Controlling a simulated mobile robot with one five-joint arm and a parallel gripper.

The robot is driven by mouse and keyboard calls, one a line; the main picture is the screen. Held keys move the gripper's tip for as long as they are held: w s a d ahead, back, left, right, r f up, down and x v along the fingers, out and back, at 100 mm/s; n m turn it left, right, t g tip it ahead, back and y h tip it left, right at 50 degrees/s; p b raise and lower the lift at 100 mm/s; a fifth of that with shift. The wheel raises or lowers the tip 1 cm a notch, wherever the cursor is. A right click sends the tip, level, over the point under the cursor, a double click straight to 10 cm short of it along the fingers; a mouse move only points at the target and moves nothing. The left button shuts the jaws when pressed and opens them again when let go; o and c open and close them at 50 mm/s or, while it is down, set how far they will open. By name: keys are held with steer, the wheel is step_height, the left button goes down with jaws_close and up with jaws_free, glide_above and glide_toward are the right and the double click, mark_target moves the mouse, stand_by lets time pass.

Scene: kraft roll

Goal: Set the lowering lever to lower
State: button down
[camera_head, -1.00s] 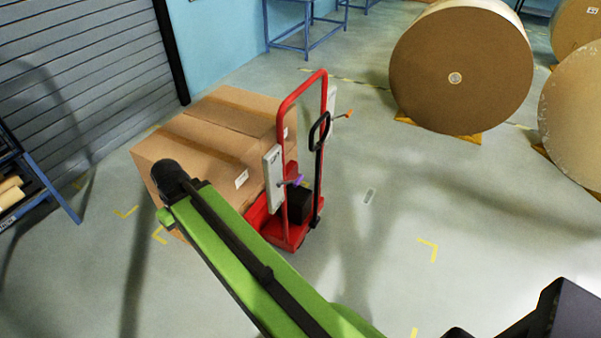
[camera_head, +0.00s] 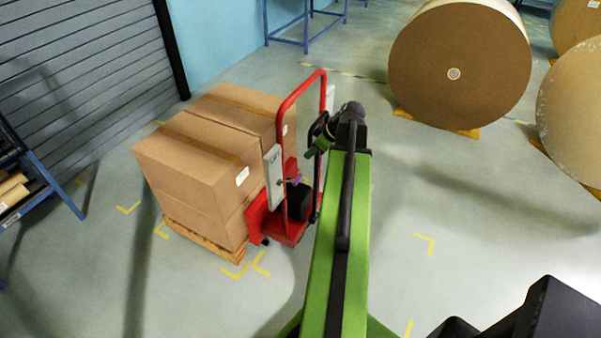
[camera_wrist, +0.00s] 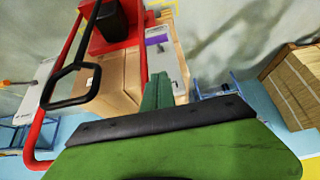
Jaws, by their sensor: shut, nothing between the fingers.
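The red stacker truck (camera_head: 300,97) has an upright red frame with a black loop handle (camera_wrist: 73,84). A purple lever (camera_head: 295,180) shows low by the grey side panel (camera_head: 274,178); purple also shows on a panel in the wrist view (camera_wrist: 157,40). An orange-tipped lever (camera_wrist: 8,84) shows at the left edge of the wrist view; it is hidden in the head view. I cannot tell which one is the lowering lever. My gripper (camera_head: 316,149) is shut and empty beside the black handle; its green fingers (camera_wrist: 157,92) point towards the truck.
Large cardboard boxes (camera_head: 205,155) stand on a wooden pallet (camera_head: 203,242) left of the truck. Big kraft rolls (camera_head: 460,70) rest at the upper right. A blue rack (camera_head: 50,180) is at the left edge.

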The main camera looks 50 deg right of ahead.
steer(key=shift+f, duration=0.1)
steer(key=b, duration=0.9)
glide_above(299, 180)
steer(key=f, duration=0.9)
steer(key=shift+w, duration=0.35)
steer(key=f+b, duration=0.2)
steer(key=b, duration=0.1)
steer(key=shift+s+f, duration=0.2)
steer(key=shift+f, duration=0.2)
steer(key=shift+s+d+f+b, duration=0.1)
steer(key=shift+s+f+b, duration=0.05)
steer(key=shift+f+b, duration=0.15)
steer(key=shift+r, duration=0.1)
